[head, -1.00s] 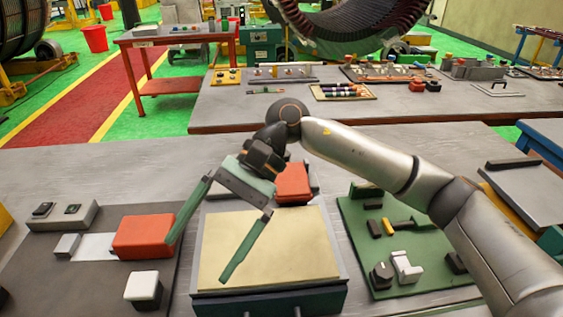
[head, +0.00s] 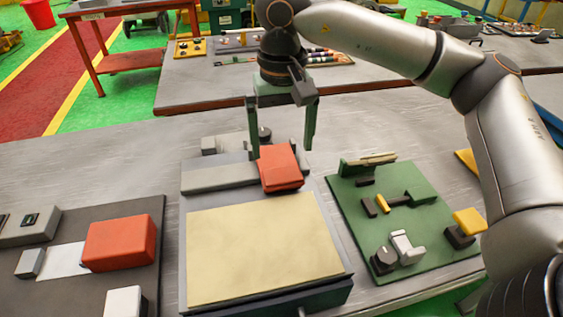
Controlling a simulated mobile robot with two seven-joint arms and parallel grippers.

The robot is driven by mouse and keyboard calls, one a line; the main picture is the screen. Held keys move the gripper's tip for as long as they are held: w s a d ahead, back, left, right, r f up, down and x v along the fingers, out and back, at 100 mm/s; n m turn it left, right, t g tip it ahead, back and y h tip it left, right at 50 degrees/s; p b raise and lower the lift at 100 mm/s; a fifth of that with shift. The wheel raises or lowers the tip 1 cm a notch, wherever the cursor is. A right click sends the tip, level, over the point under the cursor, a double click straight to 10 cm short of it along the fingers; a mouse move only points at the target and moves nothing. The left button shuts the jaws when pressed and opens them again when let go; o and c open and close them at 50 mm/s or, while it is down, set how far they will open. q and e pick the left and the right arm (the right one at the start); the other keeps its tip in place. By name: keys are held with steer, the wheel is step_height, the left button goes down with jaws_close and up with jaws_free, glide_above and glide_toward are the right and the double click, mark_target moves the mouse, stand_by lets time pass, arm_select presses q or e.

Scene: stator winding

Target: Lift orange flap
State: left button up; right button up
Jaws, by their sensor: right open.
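An orange-red block-like flap (head: 280,167) sits at the back right of the middle fixture, behind its cream panel (head: 263,247). A second orange-red block (head: 119,243) lies on the dark mat at the left. The frames do not show which of the two is the orange flap. My right gripper (head: 281,148) is open and empty, with its green fingers pointing down, one to each side of the middle orange piece and seen just behind or above it. I cannot tell whether they touch it. My left gripper is not in view.
A green board (head: 405,222) with several small parts lies to the right of the fixture. The dark mat (head: 150,222) on the left holds a white block (head: 124,302) and grey pieces. Another bench (head: 190,88) stands behind. The grey table (head: 90,167) is clear at the back left.

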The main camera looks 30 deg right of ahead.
mark_target(282, 174)
step_height(282, 174, down, 6)
steer(key=shift+r, duration=0.15)
steer(key=shift+c, duration=0.4)
jaws_close()
stand_by(0.5)
